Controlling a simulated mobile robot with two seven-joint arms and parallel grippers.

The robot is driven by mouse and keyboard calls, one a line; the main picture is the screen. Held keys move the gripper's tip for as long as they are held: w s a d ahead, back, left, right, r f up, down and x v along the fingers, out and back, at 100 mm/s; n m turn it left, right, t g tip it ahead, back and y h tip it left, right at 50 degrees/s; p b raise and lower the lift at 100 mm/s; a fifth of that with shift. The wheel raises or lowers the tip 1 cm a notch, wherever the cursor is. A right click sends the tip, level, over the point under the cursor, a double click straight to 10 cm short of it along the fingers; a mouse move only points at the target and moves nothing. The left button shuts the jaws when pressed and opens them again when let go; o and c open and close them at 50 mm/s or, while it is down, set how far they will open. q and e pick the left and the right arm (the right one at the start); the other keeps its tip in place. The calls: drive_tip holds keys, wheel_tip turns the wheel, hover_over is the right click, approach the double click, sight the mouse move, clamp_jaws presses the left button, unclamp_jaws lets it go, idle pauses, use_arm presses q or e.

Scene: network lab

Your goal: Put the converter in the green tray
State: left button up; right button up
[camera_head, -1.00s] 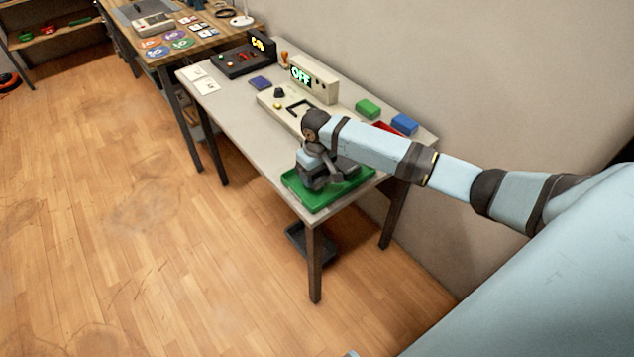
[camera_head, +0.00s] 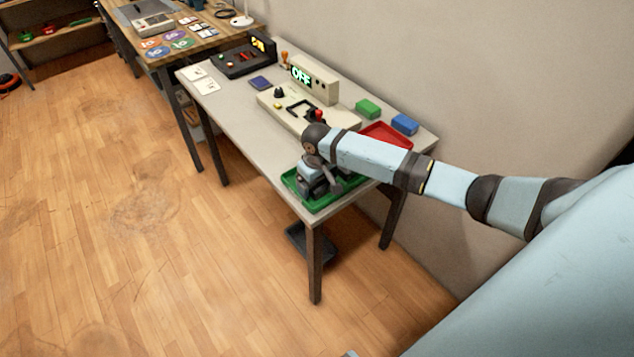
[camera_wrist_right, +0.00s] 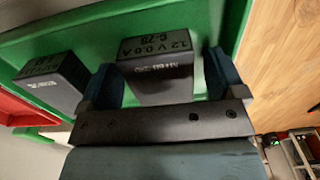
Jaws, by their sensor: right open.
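The green tray (camera_head: 320,207) sits at the near corner of the light table; its green floor also fills much of the right wrist view (camera_wrist_right: 205,22). A dark box with printed lettering that seems to read 12V (camera_wrist_right: 158,75), apparently the converter, is in the tray in the right wrist view. My right gripper (camera_wrist_right: 163,85) is open, with one blue-padded finger on each side of this box. A second dark labelled box (camera_wrist_right: 52,82) lies in the tray to its left. In the head view my right gripper (camera_head: 318,182) hides much of the tray. My left gripper is not in view.
A red tray (camera_head: 388,135) lies beside the green one, with green (camera_head: 368,108) and blue (camera_head: 404,124) blocks behind. A beige device (camera_head: 315,80) with an OFF display and a control panel stands farther along the table.

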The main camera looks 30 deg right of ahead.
use_arm(q)
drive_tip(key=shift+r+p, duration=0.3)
drive_tip(key=shift+p, duration=0.15)
use_arm(e)
wheel_tip(320, 180, up, 12)
drive_tip(key=shift+r, duration=0.15)
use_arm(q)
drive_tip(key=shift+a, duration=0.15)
use_arm(e)
drive_tip(key=shift+a, duration=0.1)
